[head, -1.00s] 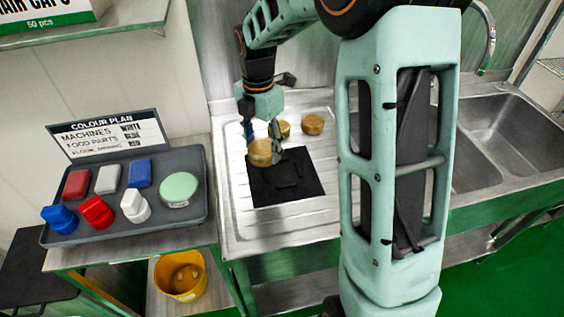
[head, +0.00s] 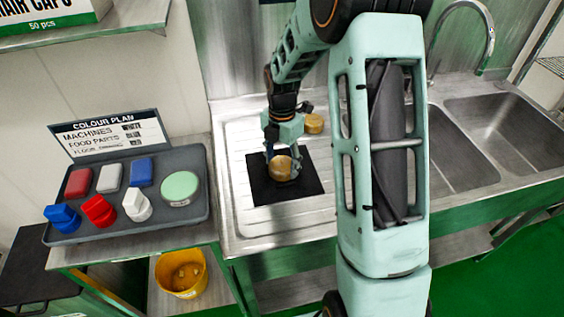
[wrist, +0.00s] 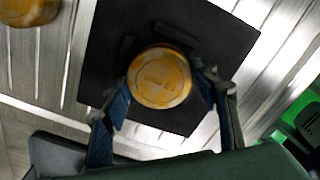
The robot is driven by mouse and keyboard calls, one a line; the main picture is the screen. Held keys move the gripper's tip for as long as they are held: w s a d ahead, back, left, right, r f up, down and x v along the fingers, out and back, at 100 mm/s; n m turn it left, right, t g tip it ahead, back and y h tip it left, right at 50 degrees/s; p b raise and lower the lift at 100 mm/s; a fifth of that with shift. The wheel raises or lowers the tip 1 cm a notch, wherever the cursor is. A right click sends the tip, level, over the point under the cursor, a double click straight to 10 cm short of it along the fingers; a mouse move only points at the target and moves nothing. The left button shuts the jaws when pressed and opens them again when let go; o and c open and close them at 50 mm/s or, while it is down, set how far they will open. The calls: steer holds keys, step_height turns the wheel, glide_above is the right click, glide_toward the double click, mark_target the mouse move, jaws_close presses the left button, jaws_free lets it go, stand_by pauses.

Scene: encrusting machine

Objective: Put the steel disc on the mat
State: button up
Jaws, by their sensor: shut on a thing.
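The steel disc (head: 283,167) looks round and brownish-gold, with stamped lettering on its top that I cannot read in the wrist view (wrist: 161,78). My gripper (head: 282,172) is shut on it, one blue-padded finger at each side, as the wrist view also shows (wrist: 165,88). The mat lies flat on the ridged drainboard and bears low dark raised bars, one showing beyond the disc in the wrist view (wrist: 176,37).
A similar gold disc (head: 314,123) stands on the drainboard behind the mat. A grey tray (head: 112,225) with coloured blocks is on the left, with a sign (head: 110,134) behind it. Sink basins (head: 510,130) lie right. A yellow bucket (head: 182,288) sits below.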

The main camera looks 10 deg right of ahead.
mark_target(282, 164)
steer(key=shift+f, duration=0.1)
steer(key=o, duration=1.6)
steer(key=shift+o, duration=0.2)
step_height(282, 164, up, 12)
